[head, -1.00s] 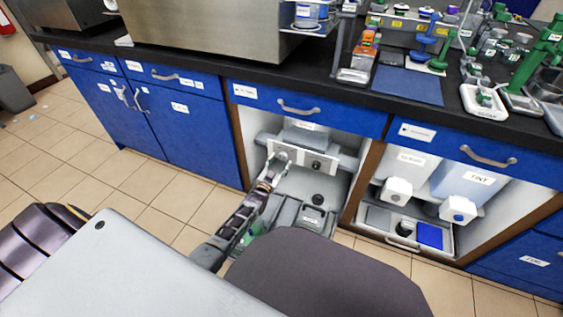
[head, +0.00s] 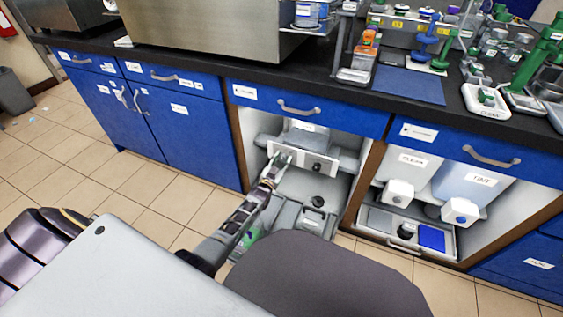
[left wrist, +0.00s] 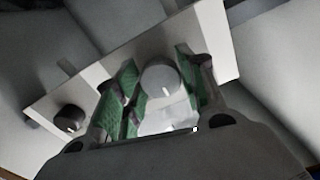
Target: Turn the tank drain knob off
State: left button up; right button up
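A pale panel (head: 302,161) with two knobs is inside the open bay under the counter. A light grey knob (left wrist: 160,80) with a white mark sits between my left gripper's green-padded fingers in the left wrist view. My left gripper (head: 281,157) is at the panel's left end in the head view. Its fingers stand open on both sides of this knob, with a gap visible at the right finger. A second, dark knob (head: 317,167) is on the panel's right part; it also shows in the left wrist view (left wrist: 70,118). No knob label is readable. My right gripper is not in view.
The bay's brown right post (head: 362,190) and the blue drawer (head: 300,108) above bound the space. A dark round knob-like part (head: 317,199) and grey containers are lower in the bay. The neighbouring bay holds CLEAN (head: 411,162) and TINT (head: 478,182) tanks.

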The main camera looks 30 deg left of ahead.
pick_arm(q)
jog(key=c, duration=0.4)
jog(key=shift+n, duration=0.4)
jog(key=shift+n+p, duration=0.3)
jog(key=shift+n, duration=0.6)
jog(key=n, duration=0.6)
jog(key=shift+n, duration=0.3)
